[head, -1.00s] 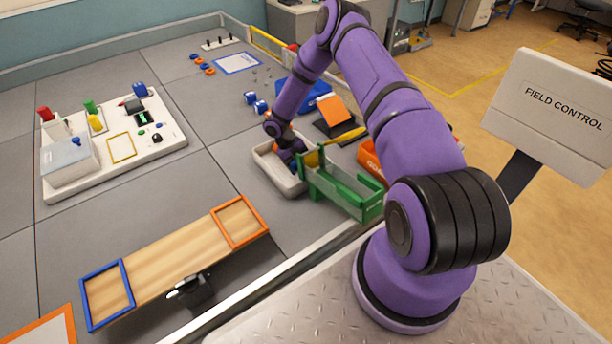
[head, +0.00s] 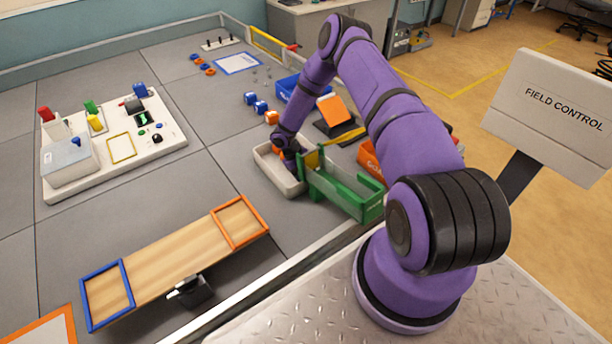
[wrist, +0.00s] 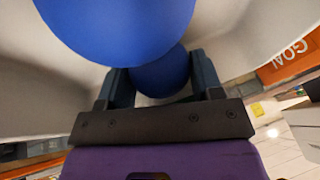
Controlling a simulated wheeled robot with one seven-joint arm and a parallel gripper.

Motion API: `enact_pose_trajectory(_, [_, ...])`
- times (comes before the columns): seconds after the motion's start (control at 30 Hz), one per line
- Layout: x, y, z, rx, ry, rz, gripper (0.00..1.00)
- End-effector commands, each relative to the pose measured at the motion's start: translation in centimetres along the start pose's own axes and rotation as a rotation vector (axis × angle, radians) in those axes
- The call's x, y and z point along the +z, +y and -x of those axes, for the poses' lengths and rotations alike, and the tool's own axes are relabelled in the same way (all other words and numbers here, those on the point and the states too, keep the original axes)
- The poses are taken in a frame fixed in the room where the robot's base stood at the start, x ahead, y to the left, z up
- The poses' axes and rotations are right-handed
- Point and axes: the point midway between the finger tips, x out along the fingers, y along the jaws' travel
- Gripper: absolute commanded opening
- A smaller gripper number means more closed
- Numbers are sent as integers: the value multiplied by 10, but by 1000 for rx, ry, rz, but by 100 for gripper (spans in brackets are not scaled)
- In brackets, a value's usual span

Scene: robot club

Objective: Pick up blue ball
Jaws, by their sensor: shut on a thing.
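My gripper (head: 290,163) is low inside a light grey tray (head: 264,163) in the head view, mostly hidden by my own wrist. In the wrist view a blue ball (wrist: 162,78) sits between the two dark fingers, and my gripper (wrist: 163,84) is shut on it. A second blue ball (wrist: 115,25) looms large at the top of that view and partly covers the first. Whether the held ball touches the tray floor cannot be told. An orange ball (head: 277,149) shows beside my wrist in the head view.
A green bin with clear sides (head: 340,190) stands against the tray's right side. An orange bin (head: 371,160) and a blue bin (head: 290,90) are close by. Several small cubes (head: 261,107) lie behind the tray. A wooden balance board (head: 175,260) is at front left, with bare grey mat between.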

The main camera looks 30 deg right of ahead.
Motion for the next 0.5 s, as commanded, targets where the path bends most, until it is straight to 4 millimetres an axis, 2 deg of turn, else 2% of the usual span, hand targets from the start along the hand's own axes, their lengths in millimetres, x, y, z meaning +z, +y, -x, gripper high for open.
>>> enact_pose_trajectory(0.27, [1,-10,7,-1,-1,-1,37])
enact_pose_trajectory(0.37, [3,-25,15,0,0,-3,37])
enact_pose_trajectory(0.5, [11,-55,26,0,-1,-5,37])
